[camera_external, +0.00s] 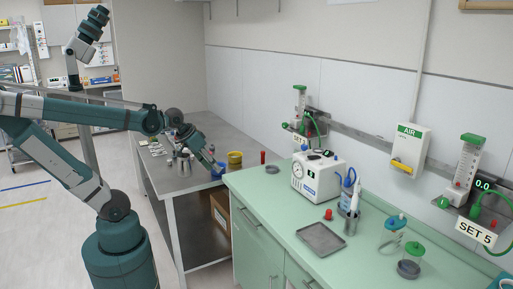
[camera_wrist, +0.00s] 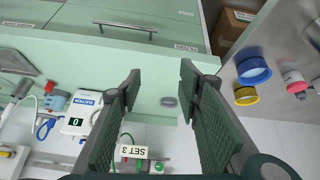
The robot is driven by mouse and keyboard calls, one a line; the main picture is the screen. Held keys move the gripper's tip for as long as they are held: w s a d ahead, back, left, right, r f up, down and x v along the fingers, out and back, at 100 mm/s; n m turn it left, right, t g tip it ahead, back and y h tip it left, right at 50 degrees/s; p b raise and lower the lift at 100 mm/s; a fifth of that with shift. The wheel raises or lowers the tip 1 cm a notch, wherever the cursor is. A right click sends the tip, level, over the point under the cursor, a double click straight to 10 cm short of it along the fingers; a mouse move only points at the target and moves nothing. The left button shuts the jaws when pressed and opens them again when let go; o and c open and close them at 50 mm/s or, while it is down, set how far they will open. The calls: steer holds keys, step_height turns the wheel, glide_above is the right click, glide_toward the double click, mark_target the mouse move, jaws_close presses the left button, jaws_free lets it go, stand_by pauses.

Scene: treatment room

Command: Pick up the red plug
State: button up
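A short red plug-like piece (camera_external: 328,214) stands on the green counter between the white suction unit and the grey tray. My gripper (camera_external: 215,168) is above the grey table, well left of the short red piece. In the wrist view my gripper (camera_wrist: 160,80) is open, with nothing between its fingers.
The white suction unit (camera_external: 318,178), a blue bottle (camera_external: 347,182) and the grey tray (camera_external: 321,238) surround the short red piece. A grey disc (camera_external: 272,169) lies on the counter's far end. A yellow container (camera_external: 235,161) and a blue one (camera_wrist: 253,71) stand near my gripper.

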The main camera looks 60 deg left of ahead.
steer(key=w+a+r+n+g+p, duration=0.1)
steer(key=w+a+r+n+p, duration=0.15)
steer(key=w, duration=0.35)
steer(key=w+a+r+n+g+p, duration=0.1)
steer(key=w+a+r+n+p, duration=0.2)
steer(key=w, duration=0.4)
steer(key=n+g+p, duration=0.4)
steer(key=n+p, duration=0.6)
steer(key=p, duration=0.2)
glide_above(263, 152)
step_height(263, 152, down, 13)
steer(key=shift+a+f, duration=0.1)
steer(key=shift+f, duration=0.1)
steer(key=shift+w+a+f+n, duration=0.1)
steer(key=shift+a+f+n, duration=0.15)
steer(key=shift+f, duration=0.15)
steer(key=shift+f, duration=0.1)
steer(key=shift+f, duration=1.2)
steer(key=shift+f, duration=0.1)
